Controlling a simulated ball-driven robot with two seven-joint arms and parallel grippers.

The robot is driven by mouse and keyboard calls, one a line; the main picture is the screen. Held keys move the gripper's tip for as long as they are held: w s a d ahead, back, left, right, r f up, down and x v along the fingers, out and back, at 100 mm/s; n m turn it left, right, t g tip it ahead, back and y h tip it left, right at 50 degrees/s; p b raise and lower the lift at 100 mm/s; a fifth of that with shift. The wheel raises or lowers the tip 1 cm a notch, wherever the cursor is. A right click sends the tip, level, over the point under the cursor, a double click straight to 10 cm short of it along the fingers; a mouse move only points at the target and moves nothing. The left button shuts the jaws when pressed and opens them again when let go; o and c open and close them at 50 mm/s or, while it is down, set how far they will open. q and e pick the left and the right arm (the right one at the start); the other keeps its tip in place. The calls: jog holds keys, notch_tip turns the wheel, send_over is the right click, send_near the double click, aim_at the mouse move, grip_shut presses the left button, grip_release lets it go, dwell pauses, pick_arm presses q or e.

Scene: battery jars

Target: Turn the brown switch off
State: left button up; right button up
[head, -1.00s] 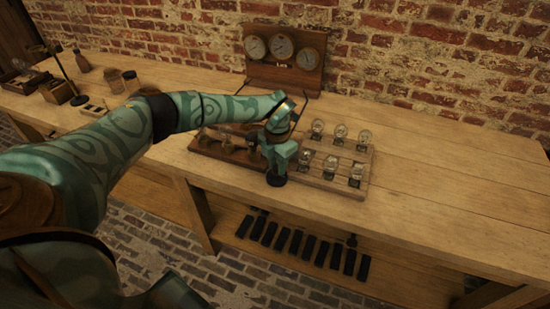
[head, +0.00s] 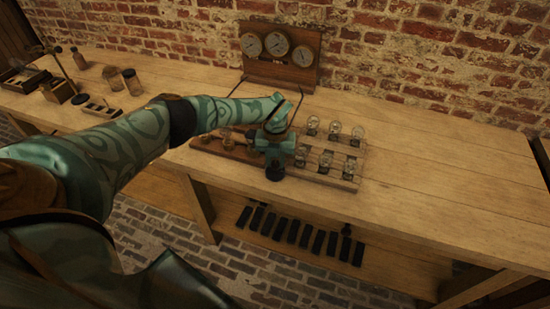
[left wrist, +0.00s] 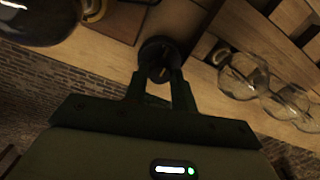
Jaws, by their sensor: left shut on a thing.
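A brown wooden board (head: 228,148) with small brass and glass fittings lies on the workbench. My left gripper (head: 275,166) is at the board's right end, beside the bulb board. In the left wrist view its two fingers (left wrist: 160,78) are shut on a dark round knob (left wrist: 158,50). The knob also shows in the head view as a black round end (head: 275,174) below the gripper. The gripper hides much of the board's right end, and I cannot tell the switch position. My right gripper is not in view.
A panel with three gauges (head: 281,56) stands behind. The bench right of the bulbs (head: 440,180) is clear. Several dark bars (head: 290,232) lie on the lower shelf.

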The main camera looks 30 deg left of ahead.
aim_at(276, 163)
pick_arm(q)
jog(key=shift+w+r, duration=0.1)
dwell(0.4)
jog(key=o, duration=1)
notch_tip(276, 163, up, 16)
jog(key=p, duration=0.4)
